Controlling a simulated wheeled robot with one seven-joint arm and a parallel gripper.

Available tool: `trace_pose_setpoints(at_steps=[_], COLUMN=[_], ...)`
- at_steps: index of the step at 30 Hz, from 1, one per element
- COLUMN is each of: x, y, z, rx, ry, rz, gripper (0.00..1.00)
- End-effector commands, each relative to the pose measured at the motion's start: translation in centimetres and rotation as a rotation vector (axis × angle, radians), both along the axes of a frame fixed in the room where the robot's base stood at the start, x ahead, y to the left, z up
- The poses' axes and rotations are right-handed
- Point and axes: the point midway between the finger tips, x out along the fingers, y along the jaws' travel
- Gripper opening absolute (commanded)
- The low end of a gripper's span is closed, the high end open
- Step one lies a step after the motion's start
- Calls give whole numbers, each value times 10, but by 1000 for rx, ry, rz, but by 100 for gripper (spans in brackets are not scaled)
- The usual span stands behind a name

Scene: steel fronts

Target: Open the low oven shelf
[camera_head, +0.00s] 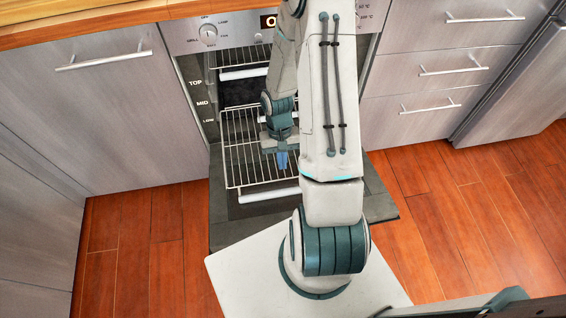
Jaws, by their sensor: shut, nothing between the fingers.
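The oven door (225,232) is folded down open. A wire shelf (240,150) sticks far out of the oven over the door, with a pale front bar (262,195). I cannot tell for sure whether it sits at the mid or low level. An upper shelf (232,58) stays inside the oven, with its own pale bar (244,73). The labels TOP, MID and LOW run down the oven's left frame (199,100). My gripper (282,160) points down over the extended shelf, behind its front bar. It is shut and empty. My arm hides the shelf's right part.
Steel cabinet fronts with bar handles (104,62) stand left of the oven, and drawers (440,68) stand on the right. A wooden countertop (90,25) runs above on the left. Wooden floor (140,240) is clear on both sides of the door.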

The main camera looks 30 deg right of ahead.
Motion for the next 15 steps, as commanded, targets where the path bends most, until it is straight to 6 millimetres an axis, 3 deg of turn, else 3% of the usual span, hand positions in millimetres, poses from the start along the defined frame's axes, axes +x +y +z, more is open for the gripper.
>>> trace_pose_setpoints(at_steps=[1,5,15], x=[2,4,13], y=[0,-1,26], z=[12,21,16], rx=[-1,0,6], ry=[-1,0,-5], rz=[1,4,-2], gripper=[0,0,0])
